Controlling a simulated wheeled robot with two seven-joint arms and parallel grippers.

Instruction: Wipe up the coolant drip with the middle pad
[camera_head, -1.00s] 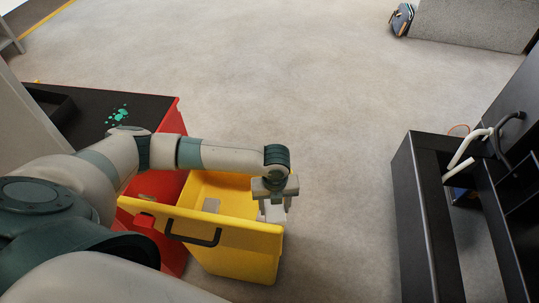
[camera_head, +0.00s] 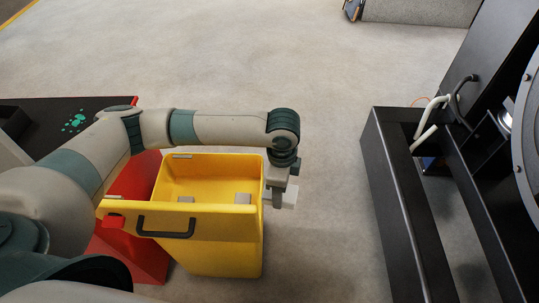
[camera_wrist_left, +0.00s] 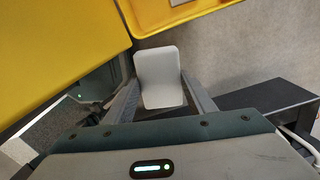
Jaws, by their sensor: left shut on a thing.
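My left gripper (camera_head: 279,198) is shut on a pale grey pad (camera_wrist_left: 160,78), held just outside the right wall of the yellow drawer. The pad also shows below the fingers in the head view (camera_head: 289,199). In the wrist view it sits between both fingers. A green splash (camera_head: 75,122), which looks like the coolant drip, lies on the black top of the red cabinet at the left. Small grey pieces, perhaps other pads, show inside the drawer, one near its right end (camera_head: 243,198). My right gripper is not in view.
The yellow drawer (camera_head: 205,240) stands open with a dark handle, in front of the red cabinet (camera_head: 150,175). A black frame (camera_head: 385,165) with pale and dark hoses stands at the right. Bare grey floor (camera_head: 325,140) lies between them.

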